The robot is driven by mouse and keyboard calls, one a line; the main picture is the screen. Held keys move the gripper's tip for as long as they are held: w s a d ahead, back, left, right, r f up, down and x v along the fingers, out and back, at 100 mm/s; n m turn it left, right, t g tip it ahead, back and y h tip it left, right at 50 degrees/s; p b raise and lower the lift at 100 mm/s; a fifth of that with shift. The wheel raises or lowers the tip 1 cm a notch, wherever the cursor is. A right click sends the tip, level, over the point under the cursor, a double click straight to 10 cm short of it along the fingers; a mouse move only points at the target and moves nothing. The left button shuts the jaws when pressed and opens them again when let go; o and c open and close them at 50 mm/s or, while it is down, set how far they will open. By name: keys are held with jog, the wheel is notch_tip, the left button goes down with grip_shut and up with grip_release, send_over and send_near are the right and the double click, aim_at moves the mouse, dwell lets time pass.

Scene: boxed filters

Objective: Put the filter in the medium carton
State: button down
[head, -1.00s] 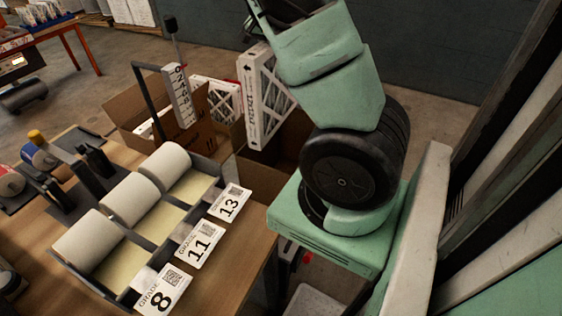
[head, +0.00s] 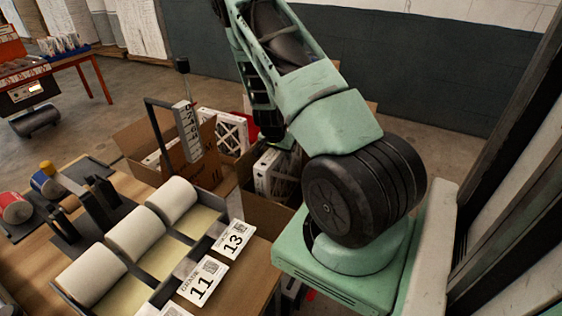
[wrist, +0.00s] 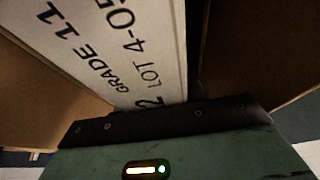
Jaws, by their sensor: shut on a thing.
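The filter (head: 268,172), white-framed with a pleated face, is down inside an open brown carton (head: 262,213) below my arm. In the wrist view the filter (wrist: 125,45) shows printed text reading "GRADE 11" and "LOT 4-05", with brown cardboard on both sides of it. My gripper (wrist: 165,118) is shut on the filter's edge. In the head view my gripper (head: 282,143) is at the filter's top, partly hidden by my arm. The filter's lower end is hidden by the carton wall. I cannot tell from its size whether this carton is the medium one.
Another brown carton (head: 205,172) stands to the left, with a filter (head: 222,130) by it. A workbench with white rolls (head: 135,232) and grade cards (head: 233,239) fills the lower left.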

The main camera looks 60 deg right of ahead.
aim_at(281, 175)
notch_tip(281, 175, down, 4)
jog(key=shift+f+p, duration=0.2)
jog(key=shift+p, duration=0.15)
jog(key=shift+f+b, duration=0.5)
jog(key=shift+f, duration=0.1)
jog(key=c, duration=0.8)
grip_release()
jog(key=shift+c, duration=0.2)
